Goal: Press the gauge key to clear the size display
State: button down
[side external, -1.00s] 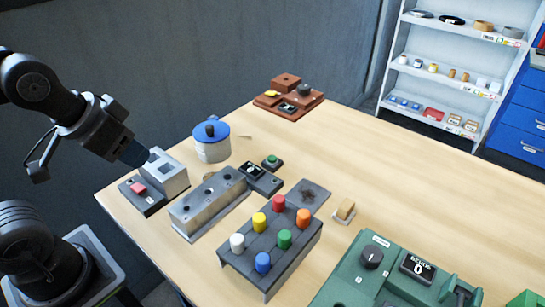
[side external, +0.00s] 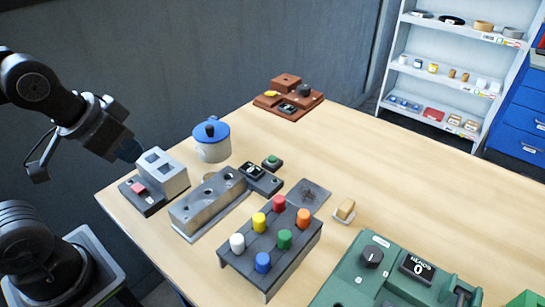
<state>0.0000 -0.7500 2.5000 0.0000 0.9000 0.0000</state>
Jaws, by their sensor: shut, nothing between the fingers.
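My gripper (side external: 129,150) has dark fingers that are shut and empty. A dark base with a red key (side external: 138,187) sits in front of that box. A grey metal block with round holes (side external: 208,203) stands to its right. Behind the block's right end is a small dark unit with a display (side external: 252,169), whose reading is too small to make out. A small dark box with a green button (side external: 271,161) is beside it. I cannot tell which key is the gauge key.
A blue-lidded pot (side external: 211,140) stands behind the grey box. A rack of coloured pegs (side external: 270,245) and a green machine with a knob and a display showing 0 (side external: 385,275) are at the front. A brown tray (side external: 288,103) is at the back. The table's right middle is clear.

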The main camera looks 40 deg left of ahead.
dwell(0.8)
jog(key=w+a+r+m+t+y, duration=0.2)
jog(key=w+a+m+t+y, duration=0.25)
jog(key=w, duration=0.55)
jog(key=m+g+h, duration=0.2)
jog(key=m+h, duration=0.6)
jog(key=m, duration=1.8)
send_over(270, 157)
notch_tip(270, 157, down, 10)
jog(key=shift+t+y, duration=0.35)
jog(key=shift+w+f, duration=0.1)
jog(key=shift+f, duration=4.25)
